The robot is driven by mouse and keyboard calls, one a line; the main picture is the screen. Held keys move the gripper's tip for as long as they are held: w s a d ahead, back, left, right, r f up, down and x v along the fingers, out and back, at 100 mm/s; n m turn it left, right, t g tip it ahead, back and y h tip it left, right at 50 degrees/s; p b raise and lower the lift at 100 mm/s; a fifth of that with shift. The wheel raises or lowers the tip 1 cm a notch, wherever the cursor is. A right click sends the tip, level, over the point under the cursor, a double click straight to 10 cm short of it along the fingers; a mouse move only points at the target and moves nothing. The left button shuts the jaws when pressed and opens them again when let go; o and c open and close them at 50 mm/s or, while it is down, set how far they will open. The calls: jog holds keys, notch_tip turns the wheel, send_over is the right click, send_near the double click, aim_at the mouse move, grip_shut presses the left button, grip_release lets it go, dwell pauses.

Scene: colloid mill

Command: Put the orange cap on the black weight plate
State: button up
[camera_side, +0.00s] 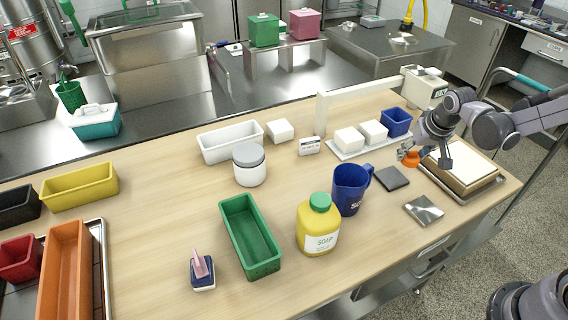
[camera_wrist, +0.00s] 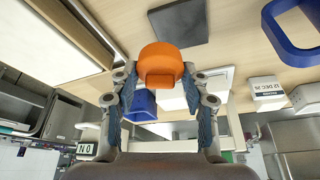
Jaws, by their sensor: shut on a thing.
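The orange cap (camera_side: 410,159) is held between the fingers of my gripper (camera_side: 425,153), at the right of the side view. In the wrist view the cap (camera_wrist: 161,60) sits between the two fingertips of my gripper (camera_wrist: 160,78), which is shut on it. The black weight plate (camera_side: 392,179) is a flat dark square lying on the table, just below and left of the cap in the side view. In the wrist view the plate (camera_wrist: 180,23) shows at the top, beyond the cap and apart from it. Its top is bare.
A blue mug (camera_side: 349,190) stands left of the plate. A silver square plate (camera_side: 424,210) lies in front. A wooden-framed board (camera_side: 462,170) is at the right. A blue bin (camera_side: 397,122) and a white tray (camera_side: 349,151) with white blocks lie behind.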

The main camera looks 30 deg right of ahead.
aim_at(390, 173)
jog(key=shift+w+a+f, duration=1.05)
jog(key=shift+a, duration=0.15)
jog(key=shift+f, duration=1.95)
jog(key=shift+f, duration=0.15)
jog(key=o, duration=1)
jog(key=v, duration=1.3)
jog(key=s+a+r+n+t+y, duration=0.1)
jog(key=s+a+r+n, duration=0.1)
jog(key=s, duration=0.3)
jog(key=s+a+r+n+t, duration=0.2)
jog(key=s+a, duration=0.2)
jog(key=s, duration=0.1)
jog(key=shift+s+r+n+y, duration=0.25)
jog(key=shift+s+n+y, duration=0.05)
jog(key=shift+s+y, duration=0.1)
